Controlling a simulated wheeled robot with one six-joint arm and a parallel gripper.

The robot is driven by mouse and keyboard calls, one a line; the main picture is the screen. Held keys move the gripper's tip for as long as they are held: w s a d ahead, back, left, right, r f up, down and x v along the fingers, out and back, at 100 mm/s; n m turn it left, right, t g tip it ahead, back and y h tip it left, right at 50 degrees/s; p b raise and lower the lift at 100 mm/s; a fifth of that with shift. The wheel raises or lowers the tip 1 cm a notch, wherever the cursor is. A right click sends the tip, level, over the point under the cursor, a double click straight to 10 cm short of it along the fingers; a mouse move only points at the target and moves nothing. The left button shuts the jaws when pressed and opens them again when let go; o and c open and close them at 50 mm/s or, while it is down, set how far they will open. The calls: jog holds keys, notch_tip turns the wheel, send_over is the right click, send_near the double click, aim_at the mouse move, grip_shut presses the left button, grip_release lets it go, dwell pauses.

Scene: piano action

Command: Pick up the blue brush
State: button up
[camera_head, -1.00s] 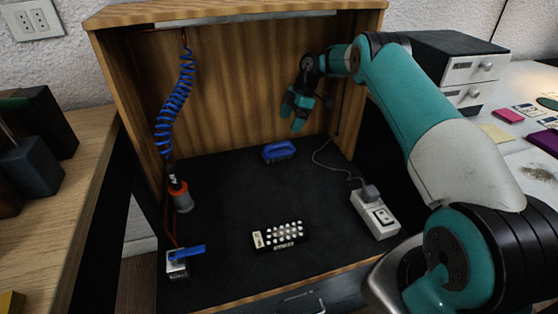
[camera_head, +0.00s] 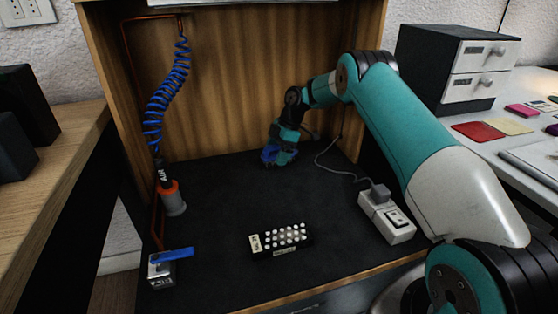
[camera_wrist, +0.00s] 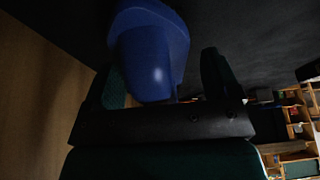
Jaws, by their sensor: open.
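The blue brush (camera_head: 268,156) lies on the black floor of the wooden booth near its back wall. In the head view my gripper (camera_head: 279,157) is down at the brush and covers most of it. In the wrist view the blue brush (camera_wrist: 150,55) shows large and close, with its handle between the two dark green fingers of my gripper (camera_wrist: 160,80). The fingers are apart, with a gap on the right side between brush and finger. Whether the left finger touches the brush I cannot tell.
A black block with white dots (camera_head: 281,240) lies at the front middle. A white power box (camera_head: 387,217) with a grey cable stands at the right. A blue-handled valve (camera_head: 165,267) and an air nozzle in a holder (camera_head: 172,198) are at the left. The middle floor is clear.

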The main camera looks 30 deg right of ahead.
jog(key=c, duration=1.1)
jog(key=shift+o, duration=0.2)
notch_tip(320, 180, up, 10)
jog(key=p, duration=0.3)
